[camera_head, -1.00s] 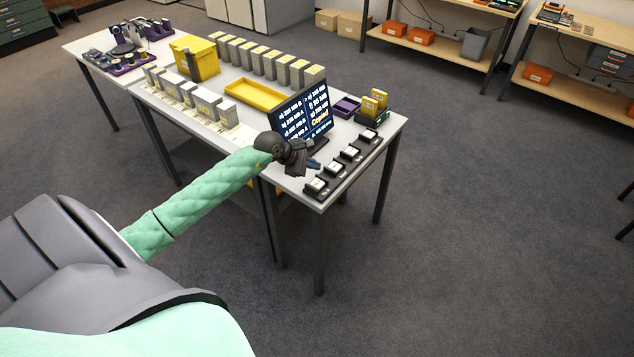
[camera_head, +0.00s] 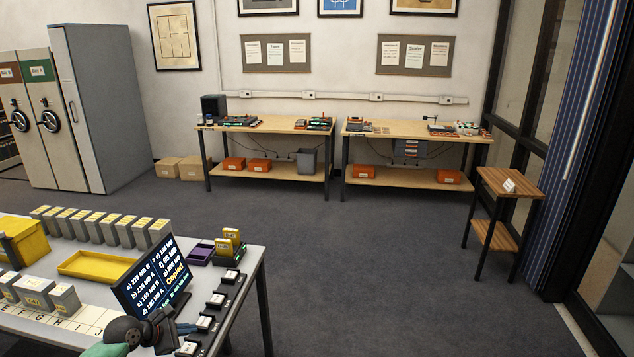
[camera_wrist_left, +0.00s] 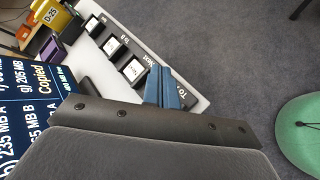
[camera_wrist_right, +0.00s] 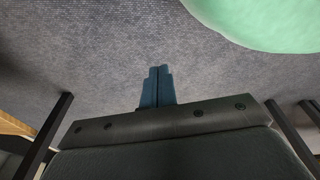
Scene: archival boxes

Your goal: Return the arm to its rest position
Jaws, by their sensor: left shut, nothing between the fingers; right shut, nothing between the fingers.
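My right gripper shows only in the right wrist view (camera_wrist_right: 158,72). Its blue fingers are together and empty, with grey carpet beyond them.
A small wooden stand (camera_head: 508,186) is at right. Open carpet lies between.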

